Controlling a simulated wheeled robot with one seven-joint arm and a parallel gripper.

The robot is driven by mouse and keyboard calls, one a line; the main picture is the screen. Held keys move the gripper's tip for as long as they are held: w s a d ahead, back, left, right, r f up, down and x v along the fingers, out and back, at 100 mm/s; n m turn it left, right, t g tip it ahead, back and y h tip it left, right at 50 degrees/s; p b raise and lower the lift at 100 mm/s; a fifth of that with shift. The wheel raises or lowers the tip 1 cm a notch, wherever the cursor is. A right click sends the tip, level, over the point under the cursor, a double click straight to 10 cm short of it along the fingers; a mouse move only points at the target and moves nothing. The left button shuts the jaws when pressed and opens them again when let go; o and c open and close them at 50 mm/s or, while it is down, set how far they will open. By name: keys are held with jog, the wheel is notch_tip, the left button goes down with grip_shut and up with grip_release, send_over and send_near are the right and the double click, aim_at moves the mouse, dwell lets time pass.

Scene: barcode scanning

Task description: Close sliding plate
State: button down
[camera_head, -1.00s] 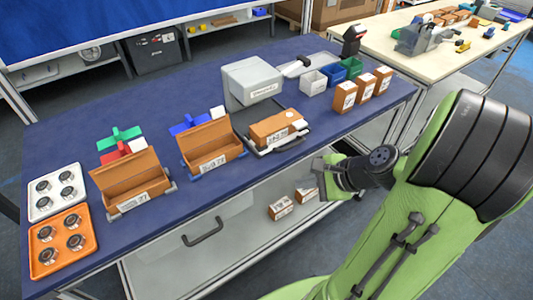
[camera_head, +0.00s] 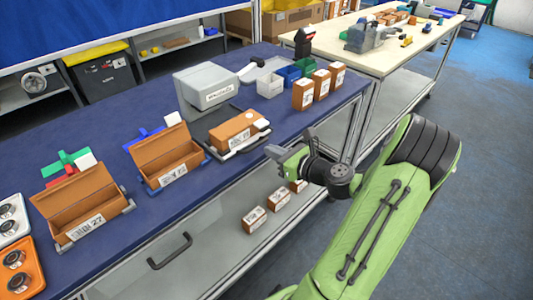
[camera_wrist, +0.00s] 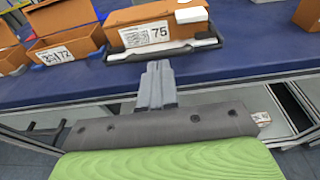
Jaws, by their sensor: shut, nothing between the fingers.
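The sliding plate (camera_head: 206,140) is a dark tray with a pale front handle, pulled out of the grey scanner box (camera_head: 205,88) on the blue table. A brown box (camera_head: 236,130) with a white label lies on the plate. In the wrist view the brown box (camera_wrist: 160,33) shows the number 75, and the plate's handle (camera_wrist: 150,53) shows below it. My gripper (camera_head: 270,150) is shut and empty, in front of the table edge and to the right of the plate's handle. In the wrist view my gripper's fingertips (camera_wrist: 158,66) point toward the handle, with a gap between them.
Open brown cartons (camera_head: 165,155) (camera_head: 75,205) stand left of the plate. Several small brown boxes (camera_head: 322,84) stand upright at the right table edge, near small bins (camera_head: 270,84).

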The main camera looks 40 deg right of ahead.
jog(key=x, duration=0.3)
